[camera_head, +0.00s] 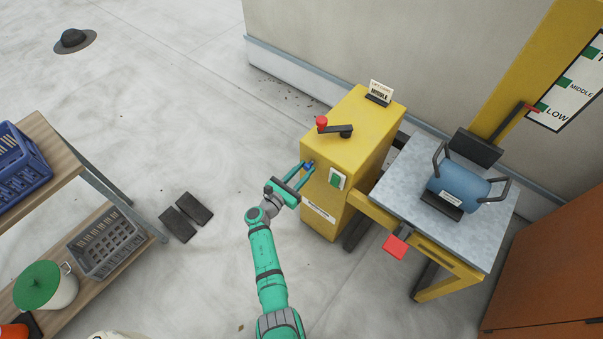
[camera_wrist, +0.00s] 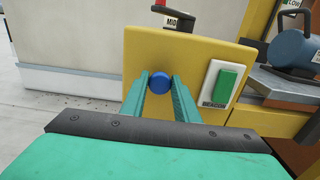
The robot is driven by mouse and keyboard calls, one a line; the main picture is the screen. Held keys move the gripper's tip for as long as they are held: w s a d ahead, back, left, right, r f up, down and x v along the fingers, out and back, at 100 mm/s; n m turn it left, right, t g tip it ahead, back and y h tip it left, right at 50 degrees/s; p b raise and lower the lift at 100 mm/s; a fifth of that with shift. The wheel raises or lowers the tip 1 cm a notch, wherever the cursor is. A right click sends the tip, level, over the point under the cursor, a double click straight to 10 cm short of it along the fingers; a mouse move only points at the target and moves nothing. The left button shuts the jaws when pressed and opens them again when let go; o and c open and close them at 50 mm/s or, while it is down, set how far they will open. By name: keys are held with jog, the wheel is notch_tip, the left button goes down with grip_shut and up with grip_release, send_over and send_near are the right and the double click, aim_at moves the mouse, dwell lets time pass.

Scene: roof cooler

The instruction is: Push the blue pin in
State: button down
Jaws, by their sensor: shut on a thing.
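The blue pin (camera_wrist: 160,82) shows as a round blue head at the front face of the yellow box (camera_wrist: 205,58). In the head view the pin (camera_head: 308,166) is small and partly hidden by my fingers. My gripper (camera_wrist: 160,84) is shut on the pin head, with one green finger at each side of it. In the head view my gripper (camera_head: 306,168) reaches the upper left of the front face of the yellow box (camera_head: 345,145). How far the pin stands out from the face is hard to tell.
A green switch (camera_head: 337,178) sits right of the pin. A crank with a red knob (camera_head: 321,121) is on top of the box. A lift table (camera_head: 410,185) bears a blue cylinder (camera_head: 458,184). A shelf (camera_head: 60,150) stands left; the floor between is mostly clear.

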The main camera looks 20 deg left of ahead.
jog(key=shift+w+d, duration=0.1)
jog(key=shift+w, duration=0.05)
jog(key=c, duration=1.4)
grip_release()
jog(key=v, duration=1.1)
jog(key=shift+r, duration=0.1)
